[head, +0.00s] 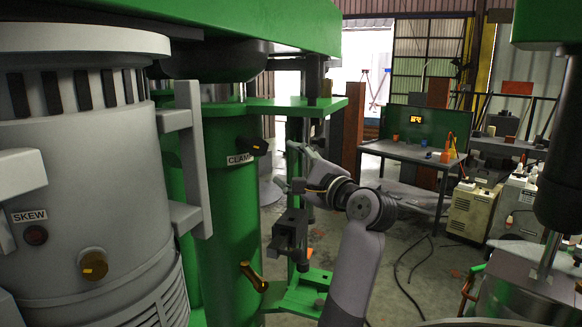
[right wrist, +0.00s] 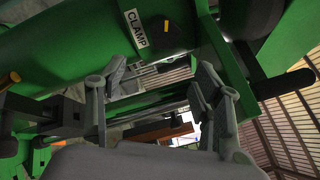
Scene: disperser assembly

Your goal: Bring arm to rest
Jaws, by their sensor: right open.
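My right arm (head: 354,265) comes up from the bottom centre in the head view and bends at its upper joint. My right gripper (head: 300,152) is raised beside the green disperser column (head: 226,200), to the right of the CLAMP label (head: 240,158) and black knob (head: 259,147). In the right wrist view the fingers of this gripper (right wrist: 158,82) stand wide apart with nothing between them. The CLAMP label (right wrist: 135,28) and black knob (right wrist: 165,26) lie beyond the fingers, apart from them. My left gripper is not in view.
A grey machine body (head: 90,200) with a SKEW label (head: 30,216) stands close on the left. A green beam (head: 240,22) spans overhead. A dark block on a stand (head: 291,232) is near the arm.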

